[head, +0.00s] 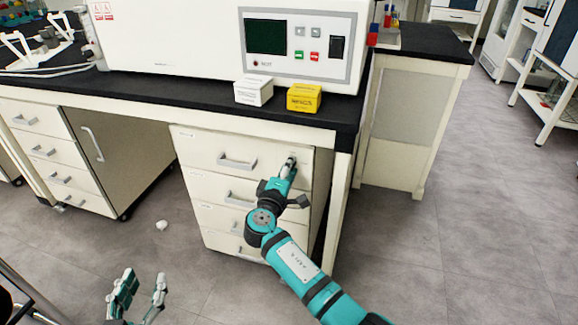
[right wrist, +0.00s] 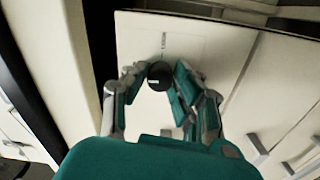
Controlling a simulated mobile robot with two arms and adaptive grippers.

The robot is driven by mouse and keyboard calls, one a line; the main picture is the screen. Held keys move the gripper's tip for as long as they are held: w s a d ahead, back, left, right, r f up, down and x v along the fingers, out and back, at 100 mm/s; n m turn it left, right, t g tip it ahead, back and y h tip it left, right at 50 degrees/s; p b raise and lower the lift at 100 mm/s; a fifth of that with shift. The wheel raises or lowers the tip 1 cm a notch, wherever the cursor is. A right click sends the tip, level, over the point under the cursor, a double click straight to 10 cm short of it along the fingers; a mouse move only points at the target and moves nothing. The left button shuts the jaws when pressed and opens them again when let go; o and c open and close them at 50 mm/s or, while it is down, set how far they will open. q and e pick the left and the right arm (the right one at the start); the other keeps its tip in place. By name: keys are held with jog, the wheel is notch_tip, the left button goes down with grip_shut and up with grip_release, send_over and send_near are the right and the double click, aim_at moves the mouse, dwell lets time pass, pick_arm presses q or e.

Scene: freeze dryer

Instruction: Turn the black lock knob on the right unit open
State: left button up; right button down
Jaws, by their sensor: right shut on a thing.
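The black lock knob (right wrist: 160,76) sits on the cream front of the right drawer unit (head: 207,188), near the top drawer's right end. A short pale mark shows on its face. My right gripper (head: 291,164) reaches the knob; in the right wrist view its fingertips (right wrist: 160,70) close on it from both sides. In the head view the knob is hidden by the fingers. The top drawer's handle (head: 237,163) is left of the gripper, and the drawer looks shut. My left gripper (head: 141,284) is open and empty, low over the floor, away from the units.
The black bench top (head: 180,94) juts out above the drawers and carries a white machine (head: 180,40), a white box (head: 253,92) and a yellow box (head: 303,98). A bench leg (head: 337,205) stands close to the right of the gripper. The floor in front is mostly clear.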

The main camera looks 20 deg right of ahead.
jog(key=shift+a+r, duration=0.1)
jog(key=c, duration=1.1)
grip_release()
jog(key=shift+w, duration=0.1)
jog(key=shift+o, duration=0.2)
jog(key=v, duration=1.2)
